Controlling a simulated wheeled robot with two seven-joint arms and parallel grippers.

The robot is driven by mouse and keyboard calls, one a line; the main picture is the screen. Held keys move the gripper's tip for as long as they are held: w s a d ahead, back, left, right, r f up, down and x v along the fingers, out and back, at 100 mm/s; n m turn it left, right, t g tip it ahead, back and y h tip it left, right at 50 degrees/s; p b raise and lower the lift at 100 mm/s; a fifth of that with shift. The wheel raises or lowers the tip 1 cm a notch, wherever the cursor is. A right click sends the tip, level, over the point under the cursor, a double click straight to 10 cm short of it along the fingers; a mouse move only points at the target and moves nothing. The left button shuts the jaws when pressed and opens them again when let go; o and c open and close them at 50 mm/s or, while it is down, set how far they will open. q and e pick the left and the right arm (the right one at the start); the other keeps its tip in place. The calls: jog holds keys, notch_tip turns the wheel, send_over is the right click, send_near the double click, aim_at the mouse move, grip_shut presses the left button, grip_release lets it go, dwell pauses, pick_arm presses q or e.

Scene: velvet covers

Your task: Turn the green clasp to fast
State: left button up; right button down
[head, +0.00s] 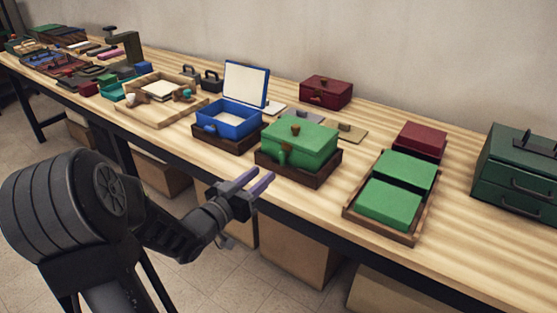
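A green box (300,144) with a shut lid sits in a dark wooden tray (322,177) near the table's front edge. A brown knob (296,128) stands on its lid. The green clasp (283,155) is on the box's front face, toward the left; its exact turn is too small to tell. My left gripper (256,182) is in front of the table edge, below and left of the green box, apart from it. Its two purplish fingers are spread with nothing between them. My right gripper is not in view.
A blue box (231,119) with its lid raised stands left of the green box. A dark red box (326,91) is behind. A wooden tray (414,235) with green blocks and a dark green drawer cabinet (520,170) are to the right.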

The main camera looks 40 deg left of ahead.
aim_at(281, 159)
pick_arm(q)
jog(key=shift+w+a+f, duration=0.1)
jog(key=shift+w, duration=1.95)
jog(key=shift+w+a, duration=0.1)
jog(key=shift+w, duration=1.9)
jog(key=shift+c, duration=0.2)
grip_shut()
